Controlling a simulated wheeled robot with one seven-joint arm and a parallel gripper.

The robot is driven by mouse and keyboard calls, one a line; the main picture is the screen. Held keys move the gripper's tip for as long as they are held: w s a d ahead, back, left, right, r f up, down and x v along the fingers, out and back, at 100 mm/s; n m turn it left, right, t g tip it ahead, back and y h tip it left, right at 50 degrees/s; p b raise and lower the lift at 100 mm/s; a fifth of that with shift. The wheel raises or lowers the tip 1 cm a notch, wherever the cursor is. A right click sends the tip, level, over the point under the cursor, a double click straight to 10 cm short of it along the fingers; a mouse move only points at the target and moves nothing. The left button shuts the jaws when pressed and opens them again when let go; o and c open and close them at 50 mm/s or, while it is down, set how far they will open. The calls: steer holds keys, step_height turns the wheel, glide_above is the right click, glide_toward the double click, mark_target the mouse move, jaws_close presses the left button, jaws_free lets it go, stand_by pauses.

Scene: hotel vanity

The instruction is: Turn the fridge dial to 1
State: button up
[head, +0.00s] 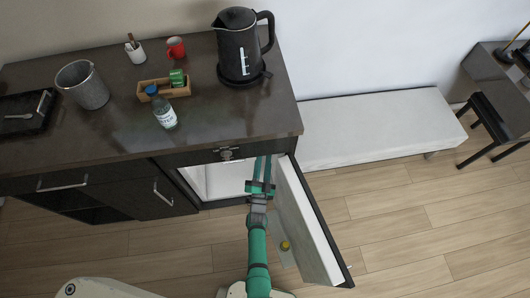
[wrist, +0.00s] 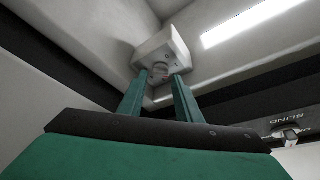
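The mini fridge under the counter is open, with its white interior (head: 222,182) and its door (head: 312,225) swung out to the right. My gripper (head: 263,160) reaches into the opening beside the door. In the wrist view, a white housing (wrist: 178,45) sits in an upper corner of the interior, with a small round grey dial (wrist: 160,70) on its underside. The two green fingers of my gripper (wrist: 160,82) are spread apart, one on each side of the dial. I see gaps between fingers and dial; contact is unclear. The dial's numbers are not readable.
A lit strip (wrist: 245,22) runs along the fridge interior. The counter (head: 215,128) above holds a kettle (head: 238,50), bottle (head: 162,110), wooden box (head: 150,90), red mug (head: 176,48) and metal bucket (head: 84,88). The open door stands close to my arm's right.

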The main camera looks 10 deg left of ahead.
steer(key=a+v, duration=0.1)
steer(key=v, duration=0.6)
steer(key=shift+s+d, duration=0.35)
steer(key=shift+d, duration=0.15)
steer(key=shift+f, duration=0.1)
steer(key=shift+c, duration=0.2)
